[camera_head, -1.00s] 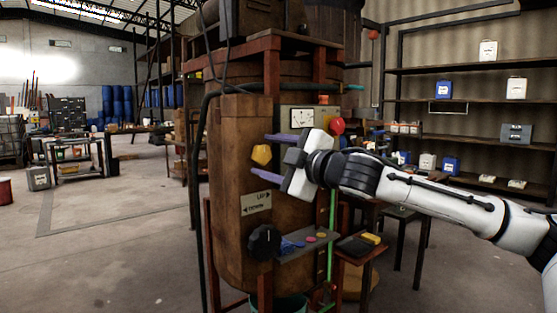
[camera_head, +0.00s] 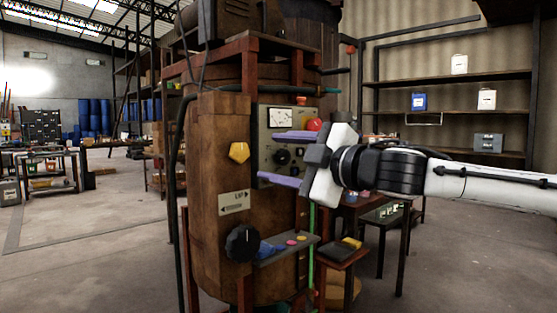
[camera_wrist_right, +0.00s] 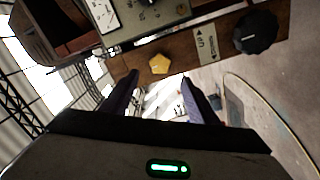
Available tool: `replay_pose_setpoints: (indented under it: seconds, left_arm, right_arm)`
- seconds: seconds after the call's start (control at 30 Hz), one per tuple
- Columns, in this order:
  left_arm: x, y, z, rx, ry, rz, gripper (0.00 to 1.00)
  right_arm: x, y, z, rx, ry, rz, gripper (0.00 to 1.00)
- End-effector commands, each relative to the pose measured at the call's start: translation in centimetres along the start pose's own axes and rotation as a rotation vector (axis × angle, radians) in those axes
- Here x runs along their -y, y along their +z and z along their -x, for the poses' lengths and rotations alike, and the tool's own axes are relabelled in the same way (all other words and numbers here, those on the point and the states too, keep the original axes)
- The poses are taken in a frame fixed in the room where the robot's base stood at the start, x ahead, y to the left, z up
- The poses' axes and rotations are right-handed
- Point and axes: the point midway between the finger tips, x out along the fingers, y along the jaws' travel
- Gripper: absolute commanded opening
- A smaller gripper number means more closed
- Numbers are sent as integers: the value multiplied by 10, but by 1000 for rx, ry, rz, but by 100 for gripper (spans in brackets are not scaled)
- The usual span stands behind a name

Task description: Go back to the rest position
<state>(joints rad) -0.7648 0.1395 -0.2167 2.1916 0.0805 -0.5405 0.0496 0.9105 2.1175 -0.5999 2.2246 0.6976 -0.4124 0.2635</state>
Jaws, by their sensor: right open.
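My right gripper (camera_head: 288,157) reaches in from the right in the head view, with its two purple fingers apart and nothing between them. The fingers lie in front of the vat's control panel (camera_head: 268,152). In the right wrist view the open fingers (camera_wrist_right: 160,95) point toward a yellow knob (camera_wrist_right: 159,64). The wooden vat (camera_head: 221,150) stands upright in a red frame and bears that yellow knob, a black dial (camera_head: 242,243) and an up/down sign (camera_head: 234,202). My left gripper is not in view.
A red button (camera_head: 314,124) and a gauge (camera_head: 282,117) sit beside my fingers. A small ledge (camera_head: 290,249) with colored buttons juts out below. A side table (camera_head: 343,253) stands right of the vat. Shelves (camera_head: 440,106) are behind.

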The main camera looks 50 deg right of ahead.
Motion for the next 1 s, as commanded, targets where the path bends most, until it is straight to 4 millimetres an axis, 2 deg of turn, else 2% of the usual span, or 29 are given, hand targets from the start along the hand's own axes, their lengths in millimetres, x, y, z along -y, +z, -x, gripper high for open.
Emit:
replay_pose_setpoints:
  seconds: [0.47,0.57,0.67,0.77,0.9,0.97,1.0]
  left_arm:
    - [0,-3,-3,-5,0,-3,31]
    - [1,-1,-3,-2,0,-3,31]
    - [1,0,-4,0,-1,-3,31]
    - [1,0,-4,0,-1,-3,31]
    - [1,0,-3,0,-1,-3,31]
    - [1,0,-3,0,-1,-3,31]
    - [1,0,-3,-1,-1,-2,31]
  right_arm:
    - [0,0,0,0,0,1,54]
    - [8,-1,-5,-5,-16,-1,54]
    - [36,-4,-18,-26,-68,-11,54]
    - [84,-11,-37,-61,-153,-29,54]
    - [170,-20,-57,-113,-291,-82,54]
    - [208,-23,-61,-131,-347,-113,54]
    - [232,-26,-62,-142,-382,-135,54]
